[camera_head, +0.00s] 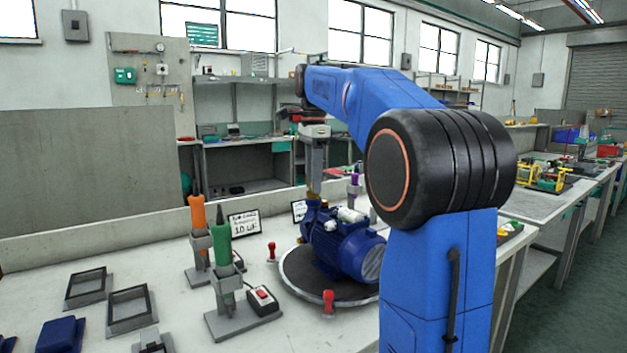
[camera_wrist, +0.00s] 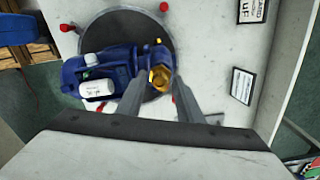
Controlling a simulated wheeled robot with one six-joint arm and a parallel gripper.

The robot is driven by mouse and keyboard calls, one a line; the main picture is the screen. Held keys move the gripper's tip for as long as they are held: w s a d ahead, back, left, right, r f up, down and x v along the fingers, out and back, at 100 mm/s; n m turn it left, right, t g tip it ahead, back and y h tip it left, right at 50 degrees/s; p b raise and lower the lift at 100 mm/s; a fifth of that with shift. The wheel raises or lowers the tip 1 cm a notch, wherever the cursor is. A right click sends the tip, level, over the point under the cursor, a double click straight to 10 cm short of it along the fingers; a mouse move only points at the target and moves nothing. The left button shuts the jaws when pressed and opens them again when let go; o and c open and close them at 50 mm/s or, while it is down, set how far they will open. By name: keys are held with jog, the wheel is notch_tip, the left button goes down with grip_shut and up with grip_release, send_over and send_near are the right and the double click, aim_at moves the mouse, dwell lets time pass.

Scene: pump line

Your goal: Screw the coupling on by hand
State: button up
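The blue pump (camera_head: 345,247) lies on a round dark turntable (camera_head: 300,285) on the bench; it also shows in the wrist view (camera_wrist: 115,72). The brass-coloured coupling (camera_wrist: 160,78) is at the pump's port, at the end nearest my gripper. My gripper (camera_head: 313,188) points straight down over that port. In the wrist view its two fingertips (camera_wrist: 161,80) stand on either side of the coupling and appear to close on it. The thread beneath the coupling is hidden, so I cannot tell how it is seated.
Orange (camera_head: 198,222) and green (camera_head: 221,245) handled tools stand in grey holders to the left. A red-switch box (camera_head: 262,300) lies near the turntable. Red knobs (camera_head: 328,300) stand around its rim. Small sign cards (camera_head: 244,226) stand behind. Empty frames (camera_head: 128,307) lie at front left.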

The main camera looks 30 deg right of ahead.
jog(key=shift+n, duration=1.7)
jog(key=shift+n, duration=1.7)
jog(key=shift+n, duration=1.8)
jog(key=shift+c, duration=0.2)
